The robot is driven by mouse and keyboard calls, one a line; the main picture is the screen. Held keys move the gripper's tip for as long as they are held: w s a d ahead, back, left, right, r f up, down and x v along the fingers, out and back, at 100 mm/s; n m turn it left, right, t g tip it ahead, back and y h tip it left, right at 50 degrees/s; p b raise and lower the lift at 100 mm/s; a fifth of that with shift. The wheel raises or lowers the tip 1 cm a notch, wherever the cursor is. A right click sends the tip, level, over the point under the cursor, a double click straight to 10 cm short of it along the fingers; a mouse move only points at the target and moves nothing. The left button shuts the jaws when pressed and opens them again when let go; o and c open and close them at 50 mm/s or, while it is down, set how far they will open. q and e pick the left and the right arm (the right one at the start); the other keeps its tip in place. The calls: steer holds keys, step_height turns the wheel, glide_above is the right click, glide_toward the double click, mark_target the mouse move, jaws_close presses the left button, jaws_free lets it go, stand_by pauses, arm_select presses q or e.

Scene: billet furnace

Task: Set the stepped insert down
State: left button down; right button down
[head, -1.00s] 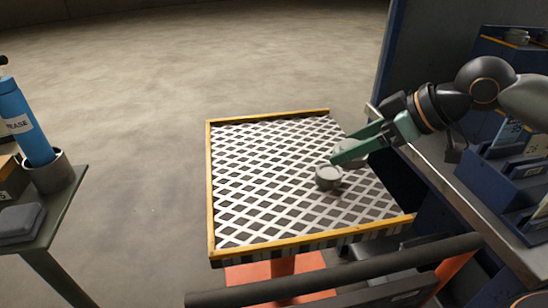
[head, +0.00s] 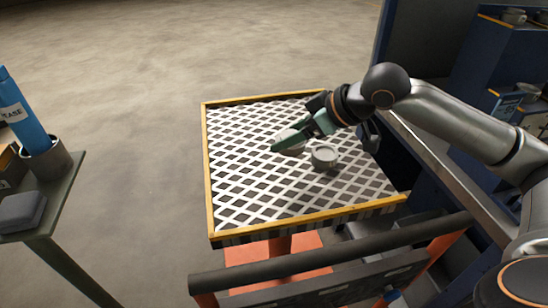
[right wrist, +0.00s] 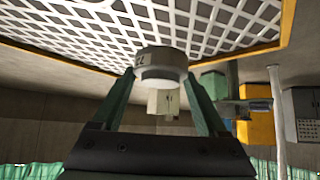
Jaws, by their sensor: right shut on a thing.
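My right gripper (head: 290,140) reaches in from the right with green fingers, above the lattice-topped tray (head: 208,180). In the right wrist view its fingers are shut on a grey round piece (right wrist: 160,64), which looks like the stepped insert, with a dark mark on its side. In the head view the held insert (head: 288,147) shows only partly at the fingertips. I cannot tell if it touches the lattice. A second grey round piece (head: 324,157) stands on the lattice to the right of the fingertips. My left gripper is out of view.
The tray has a raised yellow rim (head: 310,220). Blue racks (head: 490,60) stand at the right. The lattice's left and front parts are clear.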

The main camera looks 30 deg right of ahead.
mark_target(302, 147)
steer(key=x, duration=0.5)
steer(key=shift+s+a+f+b, duration=0.2)
steer(key=shift+s+b, duration=0.1)
steer(key=f, duration=0.1)
steer(key=f+b, duration=0.1)
steer(key=f, duration=0.1)
steer(key=shift+w+a+f, duration=0.1)
steer(key=shift+w+f, duration=0.1)
steer(key=shift+f, duration=0.15)
jaws_free()
steer(key=shift+s+f, duration=0.1)
steer(key=shift+f, duration=0.05)
steer(key=p+v, duration=0.1)
steer(key=v, duration=1.1)
